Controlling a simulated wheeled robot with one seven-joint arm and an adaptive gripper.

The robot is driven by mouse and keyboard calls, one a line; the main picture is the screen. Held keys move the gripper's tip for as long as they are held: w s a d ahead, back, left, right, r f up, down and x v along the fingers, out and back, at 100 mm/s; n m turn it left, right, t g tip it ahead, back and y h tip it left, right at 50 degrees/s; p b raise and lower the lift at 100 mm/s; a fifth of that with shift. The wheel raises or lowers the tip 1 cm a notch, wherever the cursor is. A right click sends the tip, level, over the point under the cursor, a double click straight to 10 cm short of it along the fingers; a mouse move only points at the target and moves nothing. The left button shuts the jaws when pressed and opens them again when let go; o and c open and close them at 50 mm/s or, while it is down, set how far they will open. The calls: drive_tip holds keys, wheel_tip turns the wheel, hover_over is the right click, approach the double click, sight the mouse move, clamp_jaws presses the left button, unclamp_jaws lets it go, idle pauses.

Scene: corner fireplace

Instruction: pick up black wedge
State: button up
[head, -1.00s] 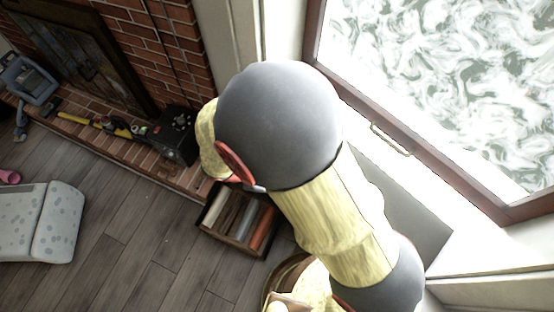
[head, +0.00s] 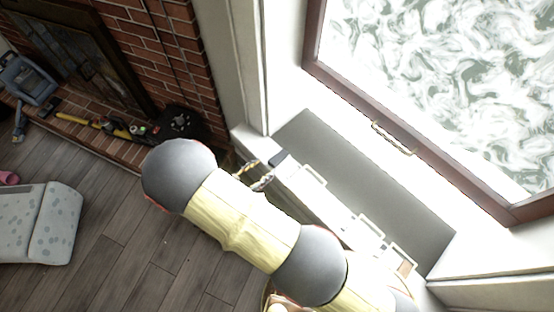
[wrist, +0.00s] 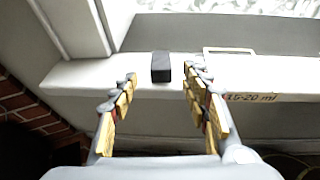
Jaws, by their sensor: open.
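The black wedge (head: 279,159) is a small dark block on the white window ledge, near its left end. In the wrist view the wedge (wrist: 161,67) sits upright near the ledge's front edge, straight ahead between the fingertips. My gripper (head: 258,174) is at the ledge's front edge, just short of the wedge. In the wrist view my gripper (wrist: 160,82) is open and empty, with one finger to each side of the wedge's line. The fingers do not appear to touch it.
White-framed items (head: 371,226) lie along the ledge (head: 283,180) to the right of the wedge. The window frame (head: 362,115) with a handle rises behind. A brick wall (head: 172,60) and hearth are at left. The wooden floor (head: 120,215) is open.

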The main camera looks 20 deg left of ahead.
sight(271, 163)
drive_tip(key=b+x, duration=0.1)
drive_tip(key=x, duration=0.3)
drive_tip(key=shift+w+d+f, duration=0.1)
drive_tip(key=shift+w+d, duration=0.05)
drive_tip(key=shift+w, duration=0.1)
drive_tip(key=shift+c, duration=0.4)
drive_tip(key=c, duration=1.1)
